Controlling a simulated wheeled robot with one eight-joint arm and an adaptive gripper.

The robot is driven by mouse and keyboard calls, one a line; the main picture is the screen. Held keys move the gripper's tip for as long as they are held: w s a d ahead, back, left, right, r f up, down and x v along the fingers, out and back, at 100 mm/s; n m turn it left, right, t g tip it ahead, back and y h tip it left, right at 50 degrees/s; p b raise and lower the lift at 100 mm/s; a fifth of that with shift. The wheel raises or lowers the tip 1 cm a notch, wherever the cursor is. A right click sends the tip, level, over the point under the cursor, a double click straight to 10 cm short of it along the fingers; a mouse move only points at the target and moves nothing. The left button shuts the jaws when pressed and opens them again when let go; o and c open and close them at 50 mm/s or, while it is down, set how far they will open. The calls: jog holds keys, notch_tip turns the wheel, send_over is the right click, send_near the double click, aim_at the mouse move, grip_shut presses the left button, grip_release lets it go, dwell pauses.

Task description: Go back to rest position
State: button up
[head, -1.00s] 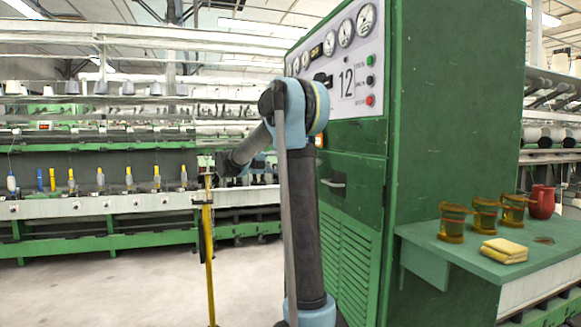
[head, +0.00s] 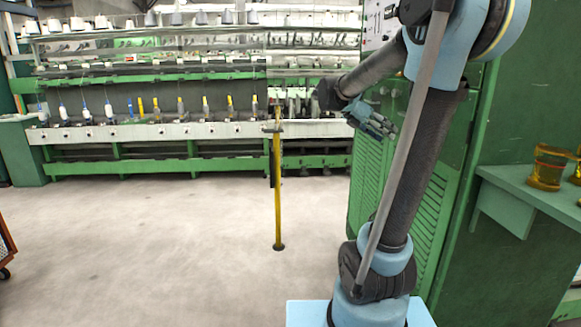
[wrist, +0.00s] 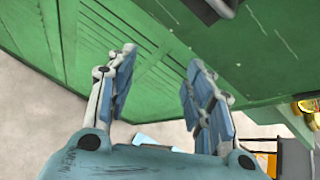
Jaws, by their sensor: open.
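My gripper (head: 378,119) shows in the head view at the end of my raised arm, in front of the green cabinet (head: 455,130). In the wrist view my gripper (wrist: 158,75) has its two blue fingers spread wide with nothing between them. The green panel of the cabinet (wrist: 140,25) lies beyond the fingertips, with a slatted part at the left. I cannot tell the exact gap to it.
A yellow post (head: 277,190) stands on the floor left of my arm. A long spinning frame (head: 180,130) runs along the back. A green shelf (head: 510,185) with an amber cup (head: 547,167) juts out at the right. An orange cart (head: 5,245) shows at the left edge. The floor between is clear.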

jog(key=s+a+f+m+y, duration=0.5)
jog(key=s+a+f+m, duration=0.1)
jog(key=s+f+m, duration=0.6)
jog(key=s+a+f+m+t+y, duration=0.1)
jog(key=s+a+f+m+y, duration=0.5)
jog(key=s+f+m, duration=0.5)
notch_tip(320, 180, down, 3)
jog(key=shift+s+a+r+m, duration=0.1)
jog(key=shift+s+a+m, duration=0.35)
jog(key=shift+s, duration=0.4)
